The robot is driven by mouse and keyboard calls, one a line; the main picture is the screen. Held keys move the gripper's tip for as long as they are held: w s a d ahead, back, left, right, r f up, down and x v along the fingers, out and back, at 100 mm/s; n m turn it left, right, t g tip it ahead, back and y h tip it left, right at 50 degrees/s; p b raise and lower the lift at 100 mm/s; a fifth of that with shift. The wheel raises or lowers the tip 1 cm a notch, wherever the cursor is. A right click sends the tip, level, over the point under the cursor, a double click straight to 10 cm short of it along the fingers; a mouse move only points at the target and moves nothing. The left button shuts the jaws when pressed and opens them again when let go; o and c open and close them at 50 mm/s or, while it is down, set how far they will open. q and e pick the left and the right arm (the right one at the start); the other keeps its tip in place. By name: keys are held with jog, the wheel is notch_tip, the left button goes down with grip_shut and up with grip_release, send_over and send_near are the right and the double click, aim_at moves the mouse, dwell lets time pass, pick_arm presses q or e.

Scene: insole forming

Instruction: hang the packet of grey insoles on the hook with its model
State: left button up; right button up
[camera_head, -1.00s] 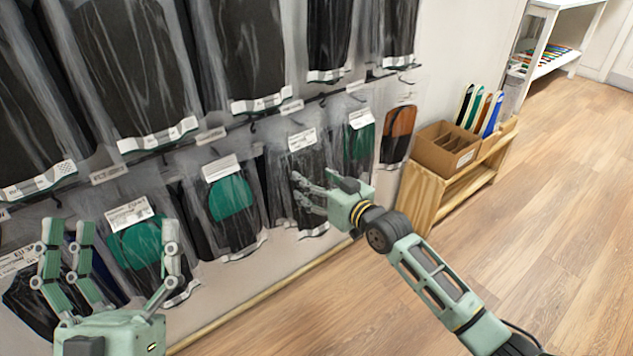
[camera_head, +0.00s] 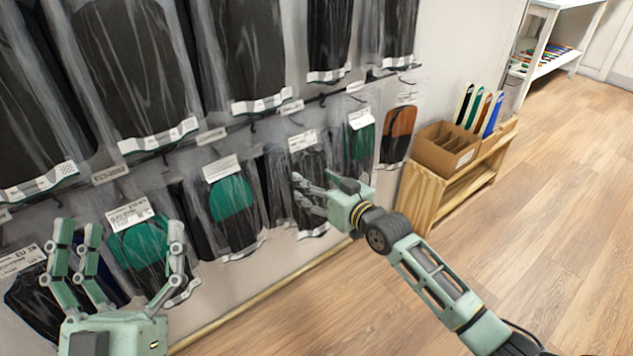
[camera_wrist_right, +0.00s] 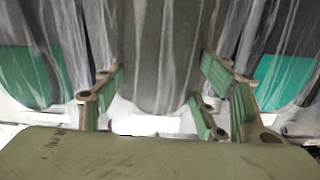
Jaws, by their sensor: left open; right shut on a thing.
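A packet of dark grey insoles (camera_head: 309,205) with a white label hangs upright at the wall's lower row, in front of a hook. My right gripper (camera_head: 308,191) is at this packet and shut on it. In the right wrist view the grey packet (camera_wrist_right: 165,55) stands between the fingers of the right gripper (camera_wrist_right: 160,105). I cannot tell whether the packet's hole is on the hook. My left gripper (camera_head: 118,258) is open and empty at the lower left, in front of packets with green and dark insoles.
Packets with green insoles (camera_head: 231,198) hang to the left, and a green one (camera_head: 359,143) and an orange one (camera_head: 399,130) to the right. Large dark packets (camera_head: 135,70) hang above. A wooden shelf (camera_head: 428,190) with cardboard boxes stands right. Floor is clear.

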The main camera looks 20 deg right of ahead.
jog(key=o, duration=1.3)
jog(key=shift+s, duration=0.1)
